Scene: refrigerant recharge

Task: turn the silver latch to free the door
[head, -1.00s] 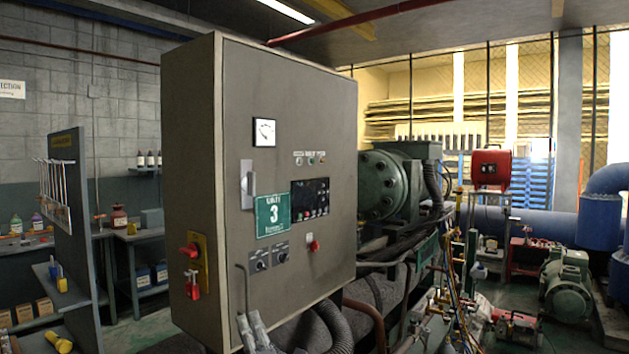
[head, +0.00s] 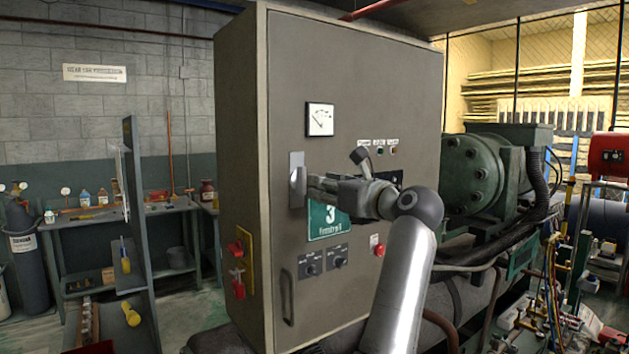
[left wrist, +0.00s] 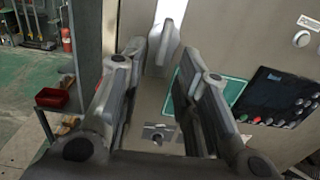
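The silver latch (head: 297,172) is a pale upright plate with a handle on the left part of the grey cabinet door (head: 345,80). The door is shut. My left gripper (head: 312,187) is just right of the latch handle, close to the door face. In the left wrist view, my left gripper (left wrist: 163,62) has its two fingers spread with a gap between them. The latch (left wrist: 170,32) shows just beyond the fingertips, roughly in line with the gap, and nothing appears held. I cannot tell whether a fingertip touches it. My right gripper is not in view.
A green "3" sign (head: 325,222) is partly behind my left gripper. A red switch (head: 238,262) is on the cabinet's left side. A bar handle (head: 287,298) is low on the door. A green compressor (head: 482,172) stands at right, a shelf unit (head: 140,235) at left.

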